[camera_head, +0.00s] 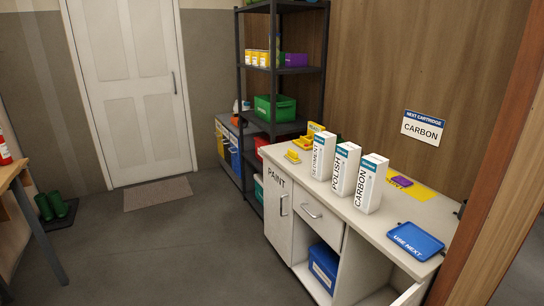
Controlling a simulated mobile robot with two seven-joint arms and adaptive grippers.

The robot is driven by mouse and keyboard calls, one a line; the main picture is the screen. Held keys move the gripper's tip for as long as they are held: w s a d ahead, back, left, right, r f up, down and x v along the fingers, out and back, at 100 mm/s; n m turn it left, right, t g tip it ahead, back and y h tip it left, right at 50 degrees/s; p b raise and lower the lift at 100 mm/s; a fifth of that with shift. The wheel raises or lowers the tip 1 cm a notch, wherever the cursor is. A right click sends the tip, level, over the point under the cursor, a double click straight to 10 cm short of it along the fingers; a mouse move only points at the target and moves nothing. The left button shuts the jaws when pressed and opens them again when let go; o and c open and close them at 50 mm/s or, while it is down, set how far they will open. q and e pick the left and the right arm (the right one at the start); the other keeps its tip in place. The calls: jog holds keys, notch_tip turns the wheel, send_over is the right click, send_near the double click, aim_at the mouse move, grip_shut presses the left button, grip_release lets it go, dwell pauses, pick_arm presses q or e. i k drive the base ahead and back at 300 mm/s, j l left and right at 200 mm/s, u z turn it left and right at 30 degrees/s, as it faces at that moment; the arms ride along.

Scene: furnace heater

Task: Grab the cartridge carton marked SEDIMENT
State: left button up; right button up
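The carton marked SEDIMENT (322,156) stands upright on the white counter (404,213). It is white with dark lettering and a teal top band, and is the leftmost of three similar cartons. The POLISH carton (344,169) stands just right of it, and the CARBON carton (369,184) is right of that. Neither of my grippers shows in the head view.
A blue tray marked USE NEXT (415,241) lies at the counter's near right. A wall sign reads NEXT CARTRIDGE CARBON (422,127). Yellow items (302,143) sit behind the cartons. A cabinet door stands open below. The floor (185,235) left of the counter is clear.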

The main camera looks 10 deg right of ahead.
aim_at(325, 142)
jog(key=i+j+u, duration=0.2)
jog(key=i+u, duration=0.55)
jog(key=i+j, duration=0.1)
jog(key=i, duration=1.5)
jog(key=i+z, duration=0.1)
jog(key=z, duration=0.35)
jog(key=i+z, duration=0.15)
jog(key=z, duration=0.35)
jog(key=i+z, duration=0.1)
jog(key=z, duration=0.35)
